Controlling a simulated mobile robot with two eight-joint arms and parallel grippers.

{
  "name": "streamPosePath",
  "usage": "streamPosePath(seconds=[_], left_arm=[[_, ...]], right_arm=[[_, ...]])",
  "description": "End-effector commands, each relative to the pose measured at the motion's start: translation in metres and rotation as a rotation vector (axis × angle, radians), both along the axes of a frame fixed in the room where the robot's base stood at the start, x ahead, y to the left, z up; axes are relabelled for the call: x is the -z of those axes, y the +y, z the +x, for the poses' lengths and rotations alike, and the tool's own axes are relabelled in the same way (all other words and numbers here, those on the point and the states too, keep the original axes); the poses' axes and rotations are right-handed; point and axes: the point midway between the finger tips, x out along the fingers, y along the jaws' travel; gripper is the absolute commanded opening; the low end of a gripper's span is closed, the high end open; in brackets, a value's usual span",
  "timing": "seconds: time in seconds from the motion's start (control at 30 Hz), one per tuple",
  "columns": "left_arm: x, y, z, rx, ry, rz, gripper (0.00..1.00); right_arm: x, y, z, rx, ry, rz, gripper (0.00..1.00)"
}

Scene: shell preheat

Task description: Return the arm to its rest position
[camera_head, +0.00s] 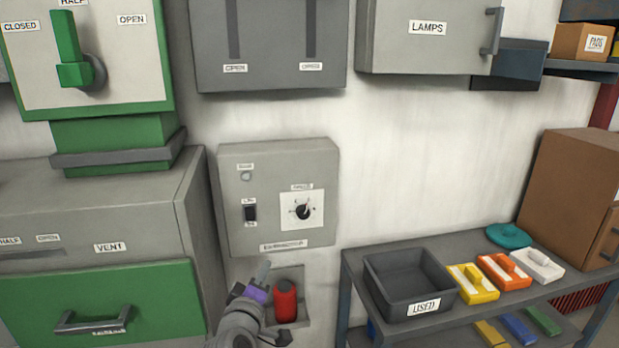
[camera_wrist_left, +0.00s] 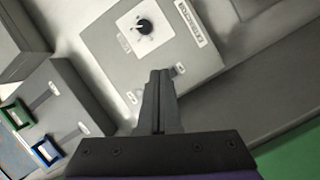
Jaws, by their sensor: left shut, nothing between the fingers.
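My left gripper (camera_head: 265,268) is in the lower middle of the head view, in front of the wall just below the grey control box (camera_head: 322,200). Its two fingers are shut together with nothing between them, as the left wrist view (camera_wrist_left: 160,74) also shows. The arm's grey links come up from the bottom edge. The control box carries a black round knob (camera_head: 303,211) on a white dial and a dark rocker switch (camera_head: 250,213). The knob also shows in the left wrist view (camera_wrist_left: 144,27). My right gripper is in neither view.
A red cylinder (camera_head: 286,301) stands in a wall recess right beside my gripper. A green-drawered cabinet (camera_head: 187,200) is at left. A grey shelf table (camera_head: 350,275) at right bears a USED bin (camera_head: 372,274) and coloured blocks. Grey boxes hang above.

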Motion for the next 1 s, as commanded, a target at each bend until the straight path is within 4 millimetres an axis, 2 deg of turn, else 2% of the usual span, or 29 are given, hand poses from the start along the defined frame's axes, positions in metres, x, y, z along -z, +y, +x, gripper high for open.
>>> streamPosePath(seconds=[0.03, 0.13, 0.3, 0.4, 0.5, 0.6, 0.67, 1.0], left_arm=[[0.014, -0.006, -0.031, 0.076, 0.083, 0.123, 0.0], [0.059, -0.012, -0.092, 0.234, 0.272, 0.379, 0.0], [0.131, 0.004, -0.192, 0.44, 0.56, 0.708, 0.0], [0.161, 0.018, -0.238, 0.524, 0.694, 0.833, 0.0], [0.179, 0.03, -0.271, 0.58, 0.79, 0.91, 0.0], [0.189, 0.037, -0.288, 0.609, 0.844, 0.951, 0.0], [0.191, 0.039, -0.293, 0.617, 0.858, 0.962, 0.0], [0.191, 0.039, -0.293, 0.619, 0.861, 0.962, 0.0]], right_arm=[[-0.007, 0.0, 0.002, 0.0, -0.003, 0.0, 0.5], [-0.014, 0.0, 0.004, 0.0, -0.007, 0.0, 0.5], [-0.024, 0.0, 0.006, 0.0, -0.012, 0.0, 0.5], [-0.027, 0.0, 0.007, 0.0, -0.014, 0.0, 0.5], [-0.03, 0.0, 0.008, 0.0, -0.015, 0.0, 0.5], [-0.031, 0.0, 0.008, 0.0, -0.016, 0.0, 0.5], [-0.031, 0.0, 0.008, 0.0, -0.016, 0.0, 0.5], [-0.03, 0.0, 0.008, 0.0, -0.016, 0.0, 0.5]])
